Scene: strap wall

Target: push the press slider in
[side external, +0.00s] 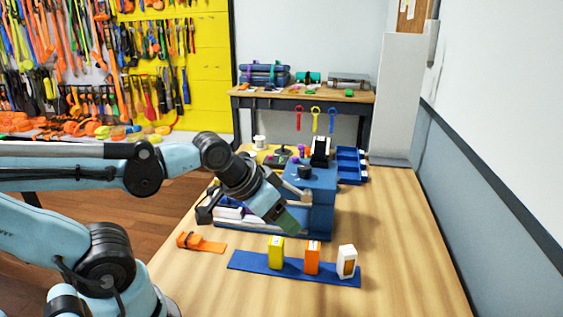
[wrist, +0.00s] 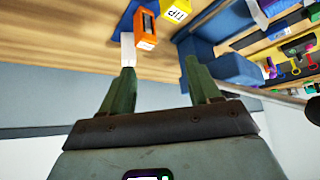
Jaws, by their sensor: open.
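A blue box-shaped fixture (side external: 319,205) with a black knob (side external: 305,172) on top stands on the table. It may be the press, but I cannot make out which part is its slider. My gripper (side external: 292,222) reaches down from the left at the fixture's front, and its green fingertips overlap the fixture in the side view. I cannot tell whether they touch it. In the wrist view my gripper (wrist: 160,68) is open, with nothing between its two green fingers. Part of the fixture is hidden behind my gripper.
A blue strip (side external: 245,262) in front carries a yellow block (side external: 276,252), an orange block (side external: 312,258) and a white block (side external: 346,262). An orange flat piece (side external: 202,244) lies to the left. Blue bins (side external: 350,165) stand behind. The table's right side is clear, beside a wall.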

